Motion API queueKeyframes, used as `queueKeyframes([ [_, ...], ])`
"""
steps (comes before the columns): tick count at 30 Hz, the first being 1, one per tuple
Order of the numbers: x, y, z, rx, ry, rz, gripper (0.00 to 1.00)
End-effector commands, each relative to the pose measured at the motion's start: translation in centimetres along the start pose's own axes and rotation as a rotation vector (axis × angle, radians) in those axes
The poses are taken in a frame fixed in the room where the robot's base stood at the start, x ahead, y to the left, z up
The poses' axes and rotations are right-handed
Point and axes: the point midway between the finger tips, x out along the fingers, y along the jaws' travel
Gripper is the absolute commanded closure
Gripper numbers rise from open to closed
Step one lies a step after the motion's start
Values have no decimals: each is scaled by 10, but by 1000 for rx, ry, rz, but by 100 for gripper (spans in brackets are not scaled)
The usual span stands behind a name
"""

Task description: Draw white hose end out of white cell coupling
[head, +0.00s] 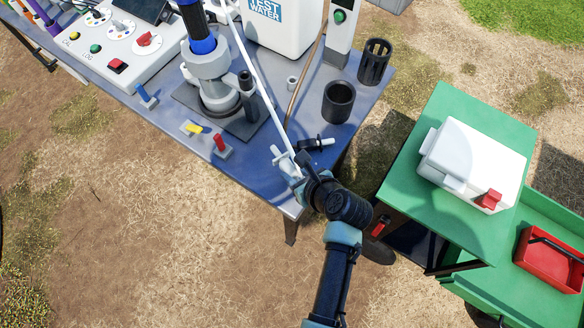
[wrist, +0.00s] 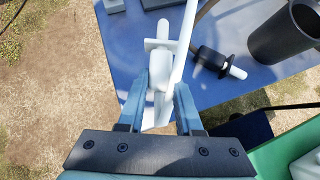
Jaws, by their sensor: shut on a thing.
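My gripper (wrist: 160,98) is shut on a white fitting with a cross flange, which I take for the white hose end (wrist: 160,72). In the head view my gripper (head: 297,172) is at the table's near right corner, with the white hose end (head: 284,160) in its jaws. The white hose (head: 258,72) runs from there up and left past the grey flow cell (head: 213,82). The held end is well apart from the cell body. I cannot make out the white cell coupling. The fingers hide part of the held piece.
A black fitting with white ends (head: 314,143) lies just right of the hose end. A black cup (head: 338,101) and a slotted black holder (head: 374,61) stand on the blue table (head: 180,125). A green cart (head: 400,205) with a white box (head: 475,160) stands right.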

Motion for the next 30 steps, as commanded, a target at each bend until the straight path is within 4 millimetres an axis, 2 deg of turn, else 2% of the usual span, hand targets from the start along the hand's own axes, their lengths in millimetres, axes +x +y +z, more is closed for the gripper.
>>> queueKeyframes([
  [1, 6, 0, -6, 0, 0, 0, 100],
  [15, 37, 0, -36, -1, 2, -1, 100],
  [30, 39, 0, -38, 0, 2, 0, 100],
])
